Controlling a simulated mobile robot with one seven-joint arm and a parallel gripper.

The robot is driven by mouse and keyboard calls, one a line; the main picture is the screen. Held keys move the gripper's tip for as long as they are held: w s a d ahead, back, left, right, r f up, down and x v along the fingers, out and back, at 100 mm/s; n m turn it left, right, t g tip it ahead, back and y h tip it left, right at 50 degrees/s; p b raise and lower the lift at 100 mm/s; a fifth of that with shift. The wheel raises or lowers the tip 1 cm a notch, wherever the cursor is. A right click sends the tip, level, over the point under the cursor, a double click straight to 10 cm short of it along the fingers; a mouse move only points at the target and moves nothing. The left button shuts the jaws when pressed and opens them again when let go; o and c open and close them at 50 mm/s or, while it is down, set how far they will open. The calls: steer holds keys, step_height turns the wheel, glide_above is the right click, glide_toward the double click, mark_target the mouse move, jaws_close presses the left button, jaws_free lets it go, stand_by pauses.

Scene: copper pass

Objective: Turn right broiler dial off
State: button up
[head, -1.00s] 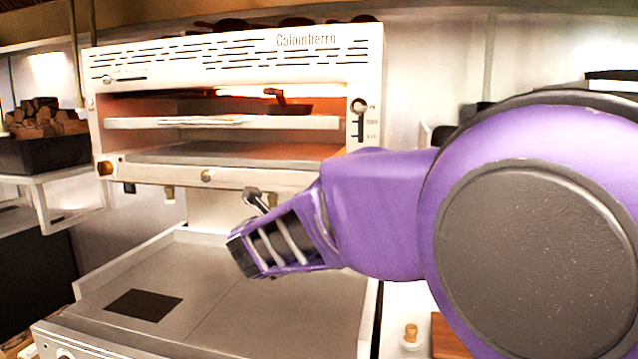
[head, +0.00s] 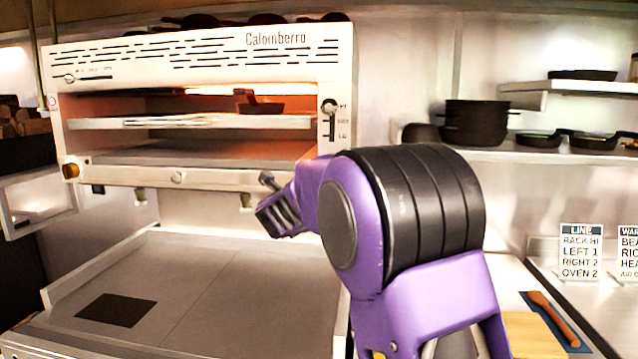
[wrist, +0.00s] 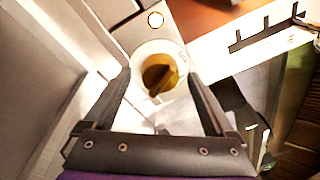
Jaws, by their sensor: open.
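The broiler (head: 120,178) is a white open-fronted unit with a glowing inside, on the wall above a steel griddle. In the wrist view a brass-coloured dial (wrist: 160,74) on a round white base sits at a panel corner, ahead of and between my open fingers. I see no contact, and its setting is too small to read. In the head view my gripper (head: 268,182) is just under the broiler's front, towards its right end; my arm hides that end of the lower panel. A brass dial (head: 71,170) shows at the panel's left end. The gripper (wrist: 158,82) holds nothing.
A slider lever (head: 330,108) is on the broiler's right post. A pan (head: 262,107) sits on the broiler's rack. Shelves with dark pots (head: 475,122) are at right, above a card (head: 581,252) and a spoon (head: 553,318).

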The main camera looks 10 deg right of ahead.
steer(key=shift+c, duration=0.3)
steer(key=c, duration=1.3)
steer(key=n+t+y, duration=0.1)
steer(key=n, duration=1)
steer(key=n+t+y, duration=0.1)
steer(key=n+y, duration=0.1)
steer(key=n, duration=0.9)
steer(key=n+y+b, duration=0.1)
steer(key=n+y, duration=0.1)
steer(key=n, duration=0.9)
steer(key=shift+s+d+f+t, duration=0.1)
steer(key=shift+s+d+t, duration=0.05)
steer(key=shift+d+t, duration=0.25)
steer(key=shift+n, duration=0.4)
